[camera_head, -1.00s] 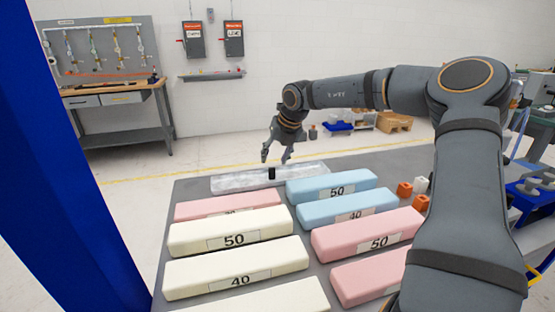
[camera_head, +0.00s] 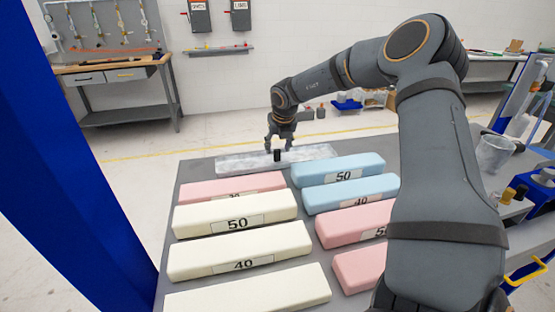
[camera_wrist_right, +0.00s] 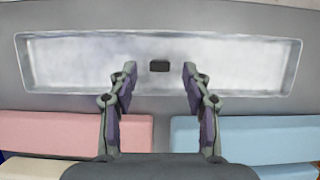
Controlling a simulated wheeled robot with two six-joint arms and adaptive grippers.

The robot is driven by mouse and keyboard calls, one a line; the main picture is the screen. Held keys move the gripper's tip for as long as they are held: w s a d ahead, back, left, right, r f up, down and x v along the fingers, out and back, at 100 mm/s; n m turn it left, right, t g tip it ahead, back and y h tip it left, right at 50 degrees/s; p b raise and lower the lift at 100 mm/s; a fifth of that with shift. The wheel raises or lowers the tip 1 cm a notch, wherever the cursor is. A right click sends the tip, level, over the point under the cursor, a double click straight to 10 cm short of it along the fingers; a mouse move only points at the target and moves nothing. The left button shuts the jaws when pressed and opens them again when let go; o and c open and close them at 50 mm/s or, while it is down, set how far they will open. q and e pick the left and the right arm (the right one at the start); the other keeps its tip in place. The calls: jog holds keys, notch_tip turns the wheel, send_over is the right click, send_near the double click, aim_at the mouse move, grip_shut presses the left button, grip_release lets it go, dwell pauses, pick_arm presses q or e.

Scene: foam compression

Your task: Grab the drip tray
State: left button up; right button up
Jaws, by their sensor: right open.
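The drip tray (camera_head: 236,163) is a long, shallow silver metal tray at the far edge of the grey table. It also shows across the top of the right wrist view (camera_wrist_right: 235,68). A small black block-like grip (camera_head: 277,155) stands up at its middle and shows in the right wrist view (camera_wrist_right: 159,66). My right gripper (camera_head: 281,146) points down above the tray. In the right wrist view its open fingers (camera_wrist_right: 157,80) lie to either side of the black grip, with gaps on both sides. I cannot tell whether the fingertips are at its height. My left gripper is not in view.
Cream, pink and blue foam blocks (camera_head: 232,213) (camera_head: 338,169) with number labels lie in two columns in front of the tray on the table (camera_head: 178,180). A blue post (camera_head: 70,160) stands at the left. A clear beaker (camera_head: 494,152) stands at the right.

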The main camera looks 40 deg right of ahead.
aim_at(277, 150)
jog(key=x, duration=0.3)
jog(key=shift+w+f, duration=0.1)
jog(key=shift+w, duration=0.1)
jog(key=shift+s, duration=0.15)
jog(key=shift+c, duration=1.3)
grip_shut()
